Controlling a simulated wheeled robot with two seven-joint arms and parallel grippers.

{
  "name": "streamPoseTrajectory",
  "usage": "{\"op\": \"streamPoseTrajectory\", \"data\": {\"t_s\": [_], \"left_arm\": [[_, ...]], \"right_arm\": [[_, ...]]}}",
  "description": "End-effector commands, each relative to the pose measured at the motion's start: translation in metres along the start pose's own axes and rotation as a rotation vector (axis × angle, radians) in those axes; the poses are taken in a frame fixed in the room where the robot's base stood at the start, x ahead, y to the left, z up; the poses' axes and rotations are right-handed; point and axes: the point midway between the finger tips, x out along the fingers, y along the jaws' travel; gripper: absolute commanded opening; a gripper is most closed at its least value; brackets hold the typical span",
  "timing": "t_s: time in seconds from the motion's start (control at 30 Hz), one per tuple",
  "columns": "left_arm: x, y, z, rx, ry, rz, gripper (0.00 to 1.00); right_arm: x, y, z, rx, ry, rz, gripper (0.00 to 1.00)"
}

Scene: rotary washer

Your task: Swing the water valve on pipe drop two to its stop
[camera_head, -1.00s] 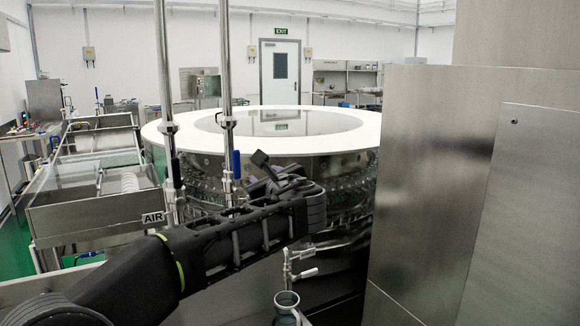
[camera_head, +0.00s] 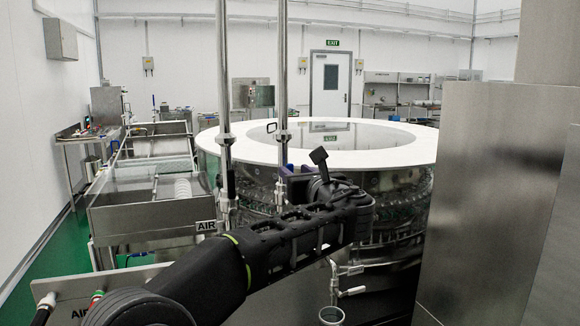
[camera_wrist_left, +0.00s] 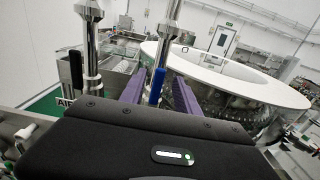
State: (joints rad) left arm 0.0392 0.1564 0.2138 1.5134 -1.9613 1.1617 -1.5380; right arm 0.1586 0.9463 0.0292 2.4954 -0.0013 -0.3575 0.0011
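Two upright steel pipes hang in front of the washer, a left one (camera_head: 223,80) and a right one (camera_head: 283,80). In the head view, my left gripper (camera_head: 297,172) is at the right pipe's lower fittings and covers part of them. In the left wrist view, a blue valve lever (camera_wrist_left: 157,86) stands upright by the right pipe (camera_wrist_left: 168,35). It lies between the purple fingers of my left gripper (camera_wrist_left: 158,92), with a visible gap on each side. The left pipe (camera_wrist_left: 88,50) is outside the fingers.
The round washer with its white rim (camera_head: 400,160) stands behind the pipes. A steel cabinet (camera_head: 480,200) fills the right side. A small tap (camera_head: 348,271) and a cup (camera_head: 331,315) are below my forearm. An AIR sign (camera_head: 206,226) is beside the left pipe.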

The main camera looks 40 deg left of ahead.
Motion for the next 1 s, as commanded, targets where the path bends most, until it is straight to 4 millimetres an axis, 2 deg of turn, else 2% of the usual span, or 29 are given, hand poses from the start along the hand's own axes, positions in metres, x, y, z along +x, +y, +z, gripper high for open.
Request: {"op": "streamPoseTrajectory", "data": {"t_s": [0.1,0.3,0.63,1.0], "left_arm": [[0.020,0.001,0.001,0.001,0.000,0.003,0.38],[0.042,0.000,0.001,0.000,0.000,0.002,0.38],[0.045,0.000,0.000,0.000,0.000,-0.001,0.37],[0.045,0.000,0.000,0.000,0.000,0.000,0.07]], "right_arm": [[-0.006,-0.003,0.000,0.000,0.000,0.000,0.36],[-0.011,-0.004,0.000,0.000,-0.001,0.000,0.36],[-0.011,-0.004,0.000,0.000,-0.001,0.000,0.36],[-0.011,-0.004,0.000,0.000,-0.001,0.000,0.36]]}}
